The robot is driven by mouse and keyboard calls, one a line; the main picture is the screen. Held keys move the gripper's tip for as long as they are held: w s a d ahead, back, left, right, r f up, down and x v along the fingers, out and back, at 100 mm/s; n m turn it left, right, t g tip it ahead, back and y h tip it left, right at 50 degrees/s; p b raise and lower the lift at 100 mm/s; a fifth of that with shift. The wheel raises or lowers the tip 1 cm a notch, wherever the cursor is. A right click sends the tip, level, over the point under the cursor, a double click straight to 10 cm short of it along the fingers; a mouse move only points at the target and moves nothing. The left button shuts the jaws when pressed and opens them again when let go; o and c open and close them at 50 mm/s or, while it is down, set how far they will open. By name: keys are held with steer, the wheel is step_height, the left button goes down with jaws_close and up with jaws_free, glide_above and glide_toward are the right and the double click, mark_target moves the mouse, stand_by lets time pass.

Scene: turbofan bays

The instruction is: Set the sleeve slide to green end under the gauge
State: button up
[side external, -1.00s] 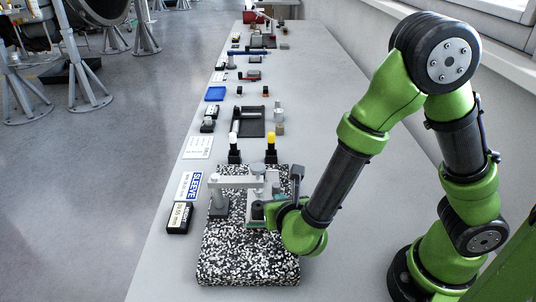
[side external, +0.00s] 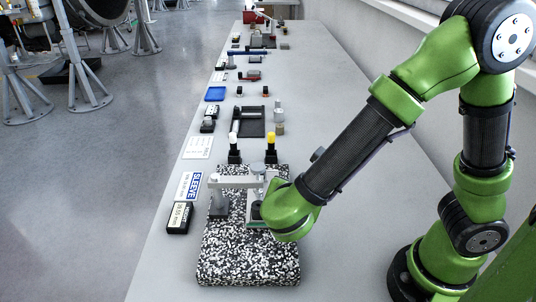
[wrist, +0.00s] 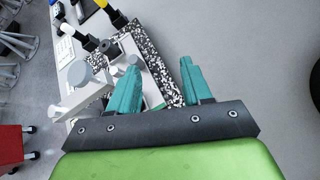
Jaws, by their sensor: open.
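A black-and-white speckled block (side external: 245,262) carries a grey gauge stand (side external: 218,205), whose pale arm reaches right across the block. The sleeve slide (side external: 252,206) is a pale part under the arm, mostly hidden by my green wrist. In the wrist view, a pale piece with a green edge (wrist: 157,106) shows between my fingers, beside the gauge stand's pale parts (wrist: 100,83). My gripper (wrist: 158,78) is open with two teal fingers. I cannot tell whether either touches.
A black readout box (side external: 180,218) and a SLEEVE sign (side external: 189,186) lie left of the block. Black stands with a white top (side external: 234,150) and a yellow top (side external: 271,150) stand behind it. More items line the bench farther back.

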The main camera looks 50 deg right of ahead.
steer(key=w+d+r+m+g+y, duration=0.2)
steer(key=w+d+m+g, duration=0.15)
steer(key=m, duration=0.75)
steer(key=w+d+r+m+g+y, duration=0.2)
steer(key=d+m+g, duration=0.15)
steer(key=m, duration=0.85)
steer(key=w+a+r+m+t+y, duration=0.1)
steer(key=w+r+m+y, duration=0.15)
steer(key=m, duration=0.55)
steer(key=w+a+r+m+y, duration=0.2)
steer(key=r+m+y, duration=0.1)
steer(key=m, duration=0.6)
steer(key=f, duration=1.6)
steer(key=shift+d+f, duration=0.25)
steer(key=shift+f, duration=0.05)
jaws_close()
